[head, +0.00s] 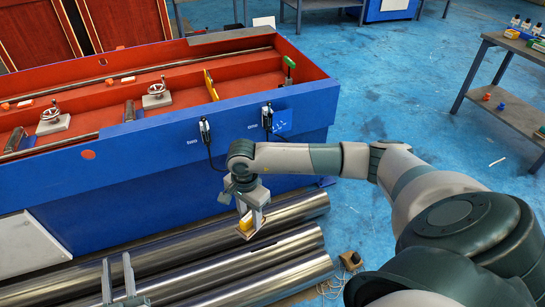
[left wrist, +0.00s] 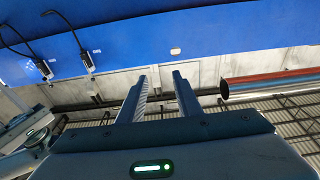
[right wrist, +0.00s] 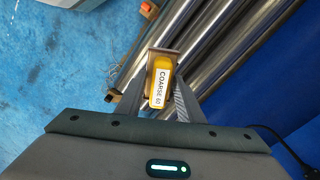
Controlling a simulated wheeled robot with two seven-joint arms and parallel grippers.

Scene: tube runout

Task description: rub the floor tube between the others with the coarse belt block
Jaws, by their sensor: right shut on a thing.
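Three shiny steel tubes lie side by side on the floor along the blue cabinet: the rear tube (head: 300,208), the middle tube (head: 290,247) and the front tube (head: 290,280). My right gripper (head: 249,218) points down and is shut on the yellow coarse block (head: 246,224), labelled "COARSE 60" in the right wrist view (right wrist: 160,82). In the head view the block overlaps the rear tube near the gap to the middle one; I cannot tell whether it touches. My left gripper (head: 117,264) is open and empty, fingers pointing up, at the lower left.
The blue cabinet (head: 190,165) with a red inside stands right behind the tubes. Two black corded devices (head: 267,118) hang on its front. A small brown block (head: 350,260) with a cord lies beyond the tubes' right ends. Blue floor (head: 400,90) is open to the right.

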